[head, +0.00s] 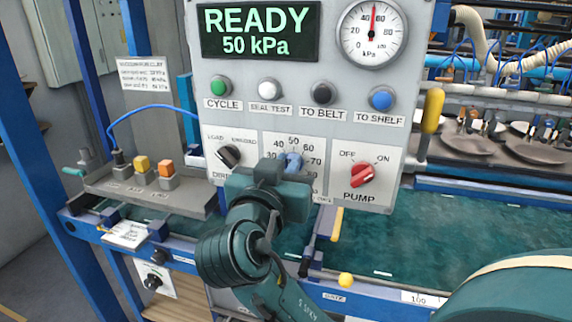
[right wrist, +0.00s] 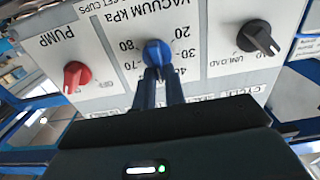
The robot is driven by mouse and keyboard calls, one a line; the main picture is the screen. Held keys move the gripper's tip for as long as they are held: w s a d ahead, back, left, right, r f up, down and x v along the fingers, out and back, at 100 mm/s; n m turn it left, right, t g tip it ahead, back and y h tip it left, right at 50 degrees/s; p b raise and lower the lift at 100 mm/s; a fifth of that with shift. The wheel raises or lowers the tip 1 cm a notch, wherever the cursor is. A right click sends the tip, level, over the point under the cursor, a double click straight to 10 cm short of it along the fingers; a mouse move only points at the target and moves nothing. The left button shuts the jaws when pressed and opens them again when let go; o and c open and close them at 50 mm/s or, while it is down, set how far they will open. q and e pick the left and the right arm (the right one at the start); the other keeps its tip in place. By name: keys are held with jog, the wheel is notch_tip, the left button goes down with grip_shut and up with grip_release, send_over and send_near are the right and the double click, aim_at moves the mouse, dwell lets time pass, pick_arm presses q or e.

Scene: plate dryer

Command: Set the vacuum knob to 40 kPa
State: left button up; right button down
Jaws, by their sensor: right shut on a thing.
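The vacuum knob (head: 292,159) is blue and sits mid-panel inside a dial marked in kPa, with 30, 40, 50, 60 and 70 readable around it. My right gripper (head: 285,168) is at the knob, its teal body covering the lower part of the dial. In the right wrist view the two blue fingers (right wrist: 163,85) are shut on the round blue knob (right wrist: 156,53). The knob's pointer is hard to make out. The green display (head: 258,31) reads READY 50 kPa. My left gripper is not in view.
A red pump knob (head: 362,175) is right of the dial and a black load/unload knob (head: 229,156) left of it. Several push buttons sit above. A round gauge (head: 373,34) has its needle near straight up. A yellow handle (head: 432,110) stands at the panel's right edge.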

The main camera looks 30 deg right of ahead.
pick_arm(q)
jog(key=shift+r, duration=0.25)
pick_arm(e)
jog(key=shift+n, duration=0.3)
jog(key=shift+n+p, duration=0.3)
jog(key=shift+p, duration=0.1)
jog(key=n, duration=0.1)
jog(key=n+p, duration=0.2)
jog(key=shift+w+a+n, duration=0.2)
jog(key=shift+w+n, duration=0.05)
jog(key=shift+n, duration=0.05)
pick_arm(q)
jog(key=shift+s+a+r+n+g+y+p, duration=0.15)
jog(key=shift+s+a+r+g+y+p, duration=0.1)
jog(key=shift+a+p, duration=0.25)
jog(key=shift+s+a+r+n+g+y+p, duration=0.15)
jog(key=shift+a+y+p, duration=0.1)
jog(key=shift+p, duration=0.45)
pick_arm(e)
jog(key=n, duration=0.2)
jog(key=shift+w+a+f+n, duration=0.1)
jog(key=shift+n, duration=0.3)
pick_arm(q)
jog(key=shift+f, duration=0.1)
pick_arm(e)
jog(key=c, duration=1.5)
grip_release()
jog(key=shift+f, duration=0.1)
jog(key=shift+o, duration=0.2)
